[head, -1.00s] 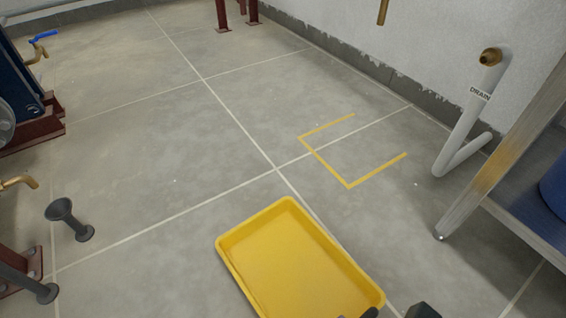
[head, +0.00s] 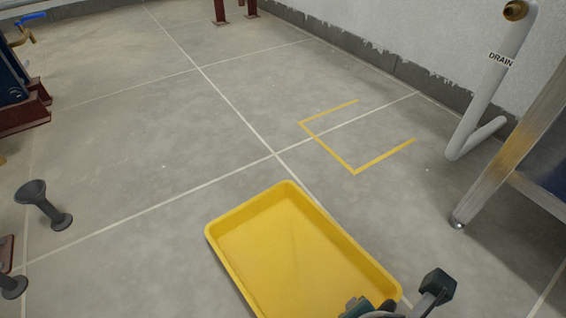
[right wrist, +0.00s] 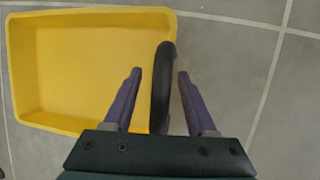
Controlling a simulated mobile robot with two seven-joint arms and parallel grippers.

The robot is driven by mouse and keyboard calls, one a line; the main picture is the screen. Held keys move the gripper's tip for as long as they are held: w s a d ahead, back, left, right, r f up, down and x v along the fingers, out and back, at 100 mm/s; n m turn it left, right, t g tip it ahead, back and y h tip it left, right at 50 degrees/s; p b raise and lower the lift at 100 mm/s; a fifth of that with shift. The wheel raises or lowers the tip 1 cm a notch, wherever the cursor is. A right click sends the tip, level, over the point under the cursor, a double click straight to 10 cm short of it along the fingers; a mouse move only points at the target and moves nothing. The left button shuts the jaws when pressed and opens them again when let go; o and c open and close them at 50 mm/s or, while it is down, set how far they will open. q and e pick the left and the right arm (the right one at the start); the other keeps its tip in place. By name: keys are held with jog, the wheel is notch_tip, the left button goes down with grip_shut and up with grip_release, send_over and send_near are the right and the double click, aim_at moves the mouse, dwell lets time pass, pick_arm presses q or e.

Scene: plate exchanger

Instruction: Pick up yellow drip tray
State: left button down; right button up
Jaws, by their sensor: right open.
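The yellow drip tray (head: 290,255) lies flat on the floor at the bottom middle of the head view, its near end cut off by the frame. It also shows in the right wrist view (right wrist: 85,60) at upper left. A dark curved bar (right wrist: 162,90), apparently a handle at the tray's right edge, stands between the purple fingers of my right gripper (right wrist: 159,74). The fingers are open, with a gap on each side of the bar. In the head view my right gripper (head: 400,299) is at the tray's near right corner, partly cut off. My left gripper is not in view.
A yellow floor marking (head: 353,172) lies beyond the tray. A white drain pipe (head: 490,90) and a metal table leg (head: 505,160) stand at right. A grey funnel-topped stand (head: 45,205) is at left. The floor between is clear.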

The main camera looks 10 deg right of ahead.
grip_shut()
dwell(1.3)
